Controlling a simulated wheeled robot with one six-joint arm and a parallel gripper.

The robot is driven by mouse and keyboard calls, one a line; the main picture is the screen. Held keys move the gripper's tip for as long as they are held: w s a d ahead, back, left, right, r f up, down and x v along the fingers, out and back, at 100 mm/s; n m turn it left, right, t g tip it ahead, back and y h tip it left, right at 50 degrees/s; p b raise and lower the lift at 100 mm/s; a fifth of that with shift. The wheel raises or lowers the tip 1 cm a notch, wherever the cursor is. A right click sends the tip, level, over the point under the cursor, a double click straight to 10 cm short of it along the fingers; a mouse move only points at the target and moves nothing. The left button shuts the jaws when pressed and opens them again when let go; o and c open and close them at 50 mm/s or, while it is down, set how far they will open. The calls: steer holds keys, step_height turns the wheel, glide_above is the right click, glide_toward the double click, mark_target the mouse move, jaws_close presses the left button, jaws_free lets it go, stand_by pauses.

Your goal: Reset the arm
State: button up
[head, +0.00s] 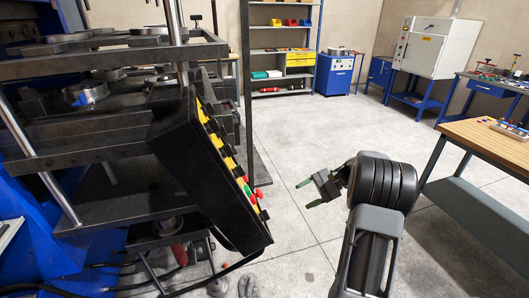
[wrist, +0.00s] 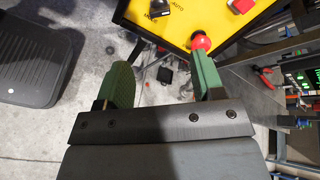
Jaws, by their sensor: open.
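My gripper (head: 308,193) is in the middle of the head view, with its fingers pointing left toward the press's control box. It is open and empty. In the wrist view the two green fingers (wrist: 165,85) stand apart with nothing between them. The control box (head: 205,165) has a yellow face with several buttons, and hangs tilted at the front of the press. In the wrist view a red button (wrist: 201,43) on the yellow panel (wrist: 172,22) shows just beyond the right finger. I cannot tell whether they touch. My arm is folded over at the right of the gripper.
The press (head: 100,110) fills the left side. A wooden-topped workbench (head: 490,140) stands close to my arm on the right. Shelves (head: 280,50), a blue cabinet (head: 334,74) and a white oven (head: 436,47) line the back. The floor (head: 320,125) between is clear.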

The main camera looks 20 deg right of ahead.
steer(key=s+a+f+g+h, duration=0.1)
steer(key=s+a+f+h, duration=0.1)
steer(key=s+f+h, duration=0.35)
steer(key=s+a+r+n+t+h, duration=0.4)
steer(key=s+a+r+n+h, duration=0.4)
steer(key=a, duration=0.4)
steer(key=shift+s+r+n, duration=0.8)
steer(key=shift+s+r, duration=0.15)
steer(key=shift+s, duration=0.4)
steer(key=shift+c, duration=0.2)
